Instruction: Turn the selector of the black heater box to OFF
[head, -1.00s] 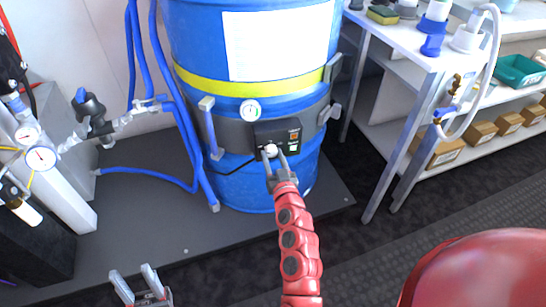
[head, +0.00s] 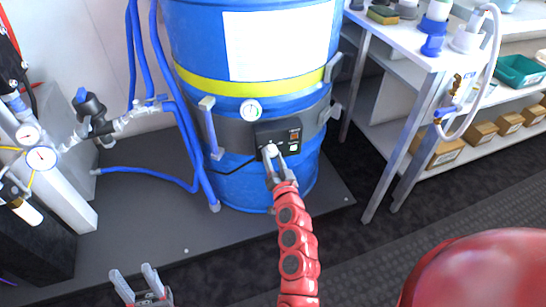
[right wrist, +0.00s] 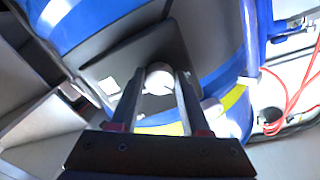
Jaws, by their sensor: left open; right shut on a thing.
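The black heater box (head: 264,134) sits on the dark band around the blue drum (head: 240,185). Its round pale selector knob (head: 271,150) is at the lower left of its face. A small orange display and a small lit indicator are on the box's right side. My right gripper (head: 273,160) is shut on the selector knob. The right wrist view shows the knob (right wrist: 159,76) between the two fingers, with a mark line on it. The selector's lettering is too small to read. My left gripper (head: 136,275) is open and empty, low at the left, away from the box.
Blue hoses (head: 178,100) run down further left. A white shelf bench (head: 425,62) stands at the right. Floor before the drum is clear.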

